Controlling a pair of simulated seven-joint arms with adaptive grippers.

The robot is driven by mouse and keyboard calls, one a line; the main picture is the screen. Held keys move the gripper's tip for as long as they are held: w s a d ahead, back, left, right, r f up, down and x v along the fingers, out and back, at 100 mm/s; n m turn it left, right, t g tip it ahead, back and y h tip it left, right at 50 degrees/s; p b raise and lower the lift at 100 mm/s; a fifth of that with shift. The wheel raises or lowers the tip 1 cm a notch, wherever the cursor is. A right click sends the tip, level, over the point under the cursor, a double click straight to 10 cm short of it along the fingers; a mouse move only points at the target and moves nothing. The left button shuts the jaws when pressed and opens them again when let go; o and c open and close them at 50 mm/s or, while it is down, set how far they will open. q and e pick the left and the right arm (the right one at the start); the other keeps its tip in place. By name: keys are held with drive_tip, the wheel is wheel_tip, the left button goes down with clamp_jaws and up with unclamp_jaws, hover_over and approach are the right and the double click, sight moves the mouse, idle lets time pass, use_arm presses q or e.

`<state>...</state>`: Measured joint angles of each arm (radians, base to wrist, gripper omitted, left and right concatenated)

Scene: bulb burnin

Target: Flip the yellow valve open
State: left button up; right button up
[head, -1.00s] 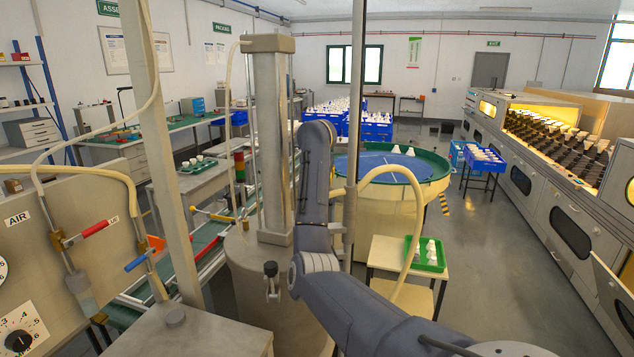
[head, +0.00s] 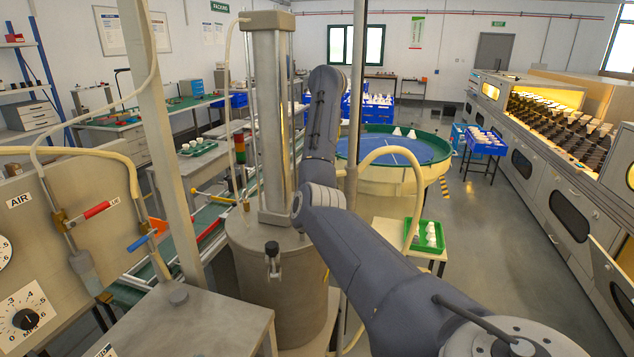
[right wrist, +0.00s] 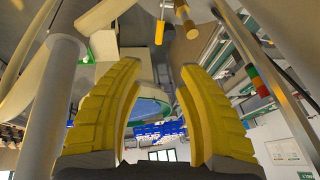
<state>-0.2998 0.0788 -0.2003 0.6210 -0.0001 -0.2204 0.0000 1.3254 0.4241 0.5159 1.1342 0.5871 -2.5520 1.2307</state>
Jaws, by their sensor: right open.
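A yellow lever (head: 213,197), which looks like the yellow valve, sticks out to the left of the tall metal column in the head view. It lies nearly level, slightly tilted. My right gripper (right wrist: 160,72) shows in the right wrist view with two ribbed yellow fingers spread apart and nothing between them. An orange-yellow part (right wrist: 159,30) is seen beyond the fingertips; I cannot tell whether it is the valve. In the head view my right arm rises past the column's right side, and its gripper is hidden. My left gripper is not in view.
A metal tank (head: 280,285) with a tall column (head: 272,120) stands close in front. A grey panel (head: 70,215) with red and blue handles is at left. A thin upright pole (head: 354,130) and a pale hose (head: 410,160) are near my arm. A green tray (head: 428,238) sits behind.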

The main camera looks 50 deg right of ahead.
drive_tip(key=x, duration=1.7)
drive_tip(key=shift+f, duration=0.1)
clamp_jaws()
